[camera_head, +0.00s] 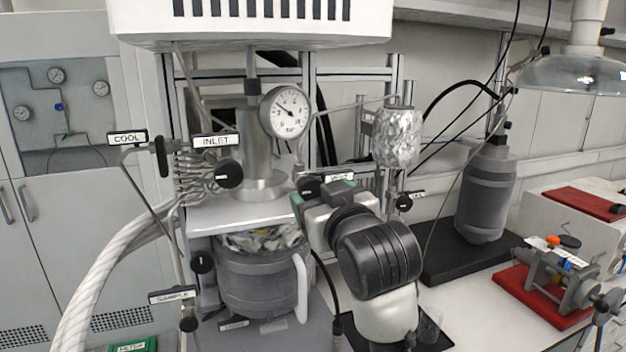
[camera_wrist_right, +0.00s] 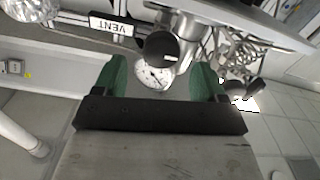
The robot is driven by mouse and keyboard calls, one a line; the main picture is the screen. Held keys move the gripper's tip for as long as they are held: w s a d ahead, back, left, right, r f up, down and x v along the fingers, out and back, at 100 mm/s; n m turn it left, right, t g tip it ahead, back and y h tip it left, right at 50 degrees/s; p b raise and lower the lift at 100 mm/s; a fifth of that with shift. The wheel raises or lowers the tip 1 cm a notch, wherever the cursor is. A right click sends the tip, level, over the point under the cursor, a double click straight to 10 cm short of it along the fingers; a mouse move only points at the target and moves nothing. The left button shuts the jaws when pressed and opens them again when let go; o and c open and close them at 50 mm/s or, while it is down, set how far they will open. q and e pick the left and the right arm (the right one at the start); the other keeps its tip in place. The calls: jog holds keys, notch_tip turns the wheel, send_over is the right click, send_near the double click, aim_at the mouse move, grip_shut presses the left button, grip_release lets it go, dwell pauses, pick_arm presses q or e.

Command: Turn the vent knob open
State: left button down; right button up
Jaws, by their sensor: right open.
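The black vent knob (camera_head: 309,186) sits at the left end of the white VENT label (camera_head: 341,177), on a thin pipe right of the reactor head. In the right wrist view the knob (camera_wrist_right: 160,47) shows as a dark round end face with a pale mark, beside the VENT label (camera_wrist_right: 114,25). My right gripper (camera_head: 318,195) is open with green fingers, close in front of the knob. In the wrist view its fingers (camera_wrist_right: 160,78) stand apart on either side of the knob's line, and I see nothing gripped. Contact cannot be told. My left gripper is out of view.
The pressure gauge (camera_head: 287,111) and reactor vessel (camera_head: 259,275) stand left of my right arm. Other black knobs are near, by the INLET label (camera_head: 217,141) and the GAS label (camera_head: 417,194). A foil-wrapped cylinder (camera_head: 398,137) hangs behind. A grey bottle (camera_head: 486,190) stands right.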

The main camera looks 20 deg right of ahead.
aim_at(313, 190)
jog(key=w+p, duration=0.1)
jog(key=w, duration=0.3)
jog(key=shift+w+a, duration=0.1)
jog(key=c, duration=0.9)
